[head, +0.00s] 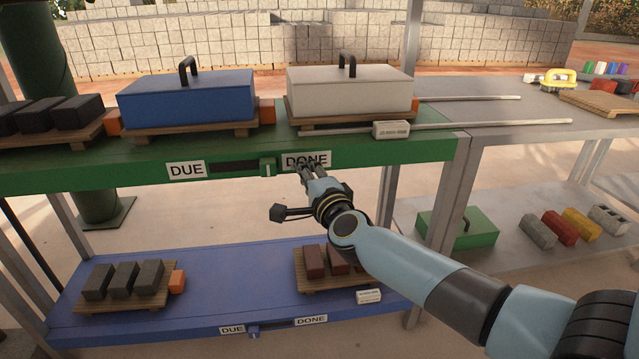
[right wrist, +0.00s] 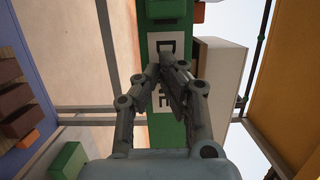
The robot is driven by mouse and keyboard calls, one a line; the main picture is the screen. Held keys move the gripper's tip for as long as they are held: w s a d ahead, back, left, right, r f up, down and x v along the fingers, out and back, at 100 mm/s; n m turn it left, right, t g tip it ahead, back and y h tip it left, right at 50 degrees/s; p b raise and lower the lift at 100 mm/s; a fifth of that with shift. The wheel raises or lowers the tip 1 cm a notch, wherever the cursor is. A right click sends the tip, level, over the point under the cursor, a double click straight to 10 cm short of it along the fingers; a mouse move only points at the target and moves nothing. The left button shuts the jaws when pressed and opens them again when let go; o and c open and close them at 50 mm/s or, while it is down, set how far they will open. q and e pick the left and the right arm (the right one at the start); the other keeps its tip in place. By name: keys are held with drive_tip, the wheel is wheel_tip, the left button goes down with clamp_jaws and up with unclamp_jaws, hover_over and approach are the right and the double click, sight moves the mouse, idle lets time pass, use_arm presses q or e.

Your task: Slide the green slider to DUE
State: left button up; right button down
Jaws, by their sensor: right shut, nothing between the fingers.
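The green slider (head: 268,167) sits in a dark slot on the front edge of the green upper shelf (head: 400,150), at the slot's right end beside the DONE label (head: 320,160). The DUE label (head: 186,170) is at the slot's left end. My right gripper (head: 303,168) is shut and empty, its fingertips in front of the DONE label, right of the slider and apart from it. In the right wrist view the closed fingers (right wrist: 163,68) partly cover the DONE label (right wrist: 178,46), and the slider (right wrist: 165,9) shows at the top edge. My left gripper is not in view.
A blue box (head: 186,99) and a white box (head: 350,90) stand on wooden pallets on the upper shelf. A blue lower shelf (head: 220,290) has its own DUE and DONE labels and a blue slider (head: 253,332).

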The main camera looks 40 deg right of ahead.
sight(238, 169)
drive_tip(key=shift+w+a+r, duration=0.1)
drive_tip(key=shift+w+a, duration=0.4)
drive_tip(key=shift+a, duration=0.4)
drive_tip(key=shift+w+a, duration=0.1)
drive_tip(key=shift+a, duration=0.1)
drive_tip(key=w+a, duration=0.2)
drive_tip(key=a, duration=0.1)
drive_tip(key=w+a, duration=0.1)
drive_tip(key=a, duration=0.2)
drive_tip(key=w+a, duration=0.2)
drive_tip(key=a, duration=0.1)
drive_tip(key=shift+w+b, duration=0.3)
drive_tip(key=shift+d, duration=0.1)
